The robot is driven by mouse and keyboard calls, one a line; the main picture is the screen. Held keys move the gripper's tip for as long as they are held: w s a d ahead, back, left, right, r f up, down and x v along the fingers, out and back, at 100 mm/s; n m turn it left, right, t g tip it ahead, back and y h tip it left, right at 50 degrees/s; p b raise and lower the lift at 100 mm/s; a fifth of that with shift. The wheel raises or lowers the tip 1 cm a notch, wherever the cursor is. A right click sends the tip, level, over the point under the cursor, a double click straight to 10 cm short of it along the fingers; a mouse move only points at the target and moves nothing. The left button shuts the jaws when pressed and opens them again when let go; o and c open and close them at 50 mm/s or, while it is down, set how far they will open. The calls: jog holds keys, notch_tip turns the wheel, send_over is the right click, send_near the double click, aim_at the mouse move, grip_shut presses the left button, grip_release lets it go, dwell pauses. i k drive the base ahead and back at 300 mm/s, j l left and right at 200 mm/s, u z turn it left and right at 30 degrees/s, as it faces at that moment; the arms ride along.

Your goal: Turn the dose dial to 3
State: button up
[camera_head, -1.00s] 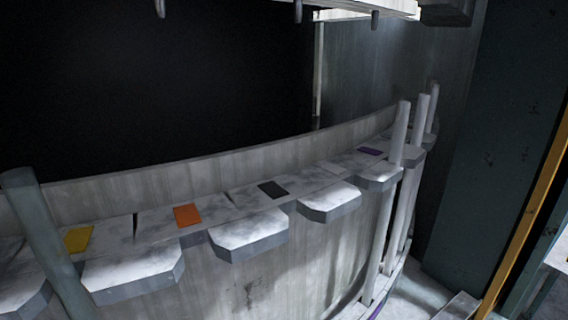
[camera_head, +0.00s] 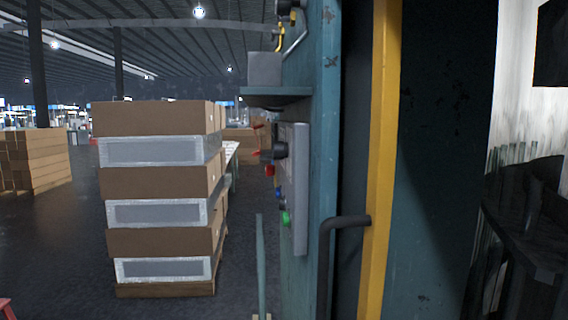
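A grey control panel (camera_head: 301,190) is mounted on the side of a teal machine cabinet and is seen nearly edge-on. A dark knob (camera_head: 274,151) sticks out to the left from its upper part; it may be the dose dial. Its markings and setting cannot be read from this angle. Below the knob are a red button (camera_head: 269,170), a small blue one (camera_head: 278,193) and a green one (camera_head: 286,218). My gripper is not in view.
A tall stack of brown and white boxes (camera_head: 160,190) on a pallet stands to the left. A teal post (camera_head: 261,265) rises in front of the panel. A dark handle (camera_head: 345,222) and a yellow frame edge (camera_head: 378,150) are right of the panel. Dark floor (camera_head: 60,240) lies open at left.

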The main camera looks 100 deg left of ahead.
aim_at(279, 150)
jog(key=u, duration=2.55)
